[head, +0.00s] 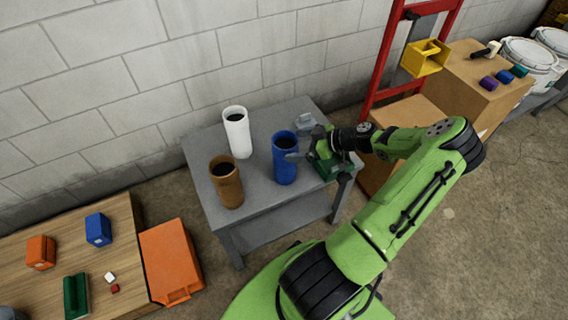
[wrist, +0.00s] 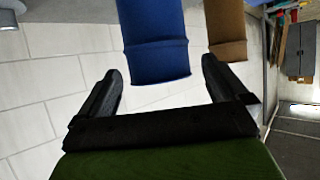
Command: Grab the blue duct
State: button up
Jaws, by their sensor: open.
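The blue duct (head: 285,160) stands upright on the grey table (head: 262,205), near its right side. In the wrist view the blue duct (wrist: 156,45) shows at the top centre, ahead of my gripper and lined up with the gap between its fingers. My gripper (head: 300,144) is open and empty at the duct's right side, reaching in from the right. In the wrist view the two dark fingers of my gripper (wrist: 162,78) are spread apart. Whether a finger touches the duct I cannot tell.
A white duct (head: 238,133) and a brown duct (head: 226,182) stand to the left on the same table. A small light-grey item (head: 304,118) sits behind my gripper. A red ladder (head: 384,62) leans at the wall. An orange case (head: 171,261) lies at lower left.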

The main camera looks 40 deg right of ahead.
aim_at(278, 145)
jog(key=b+x, duration=0.1)
jog(key=x, duration=0.4)
jog(key=shift+w+d, duration=0.1)
jog(key=shift+w, duration=0.2)
jog(key=c, duration=1.4)
jog(key=shift+r, duration=0.15)
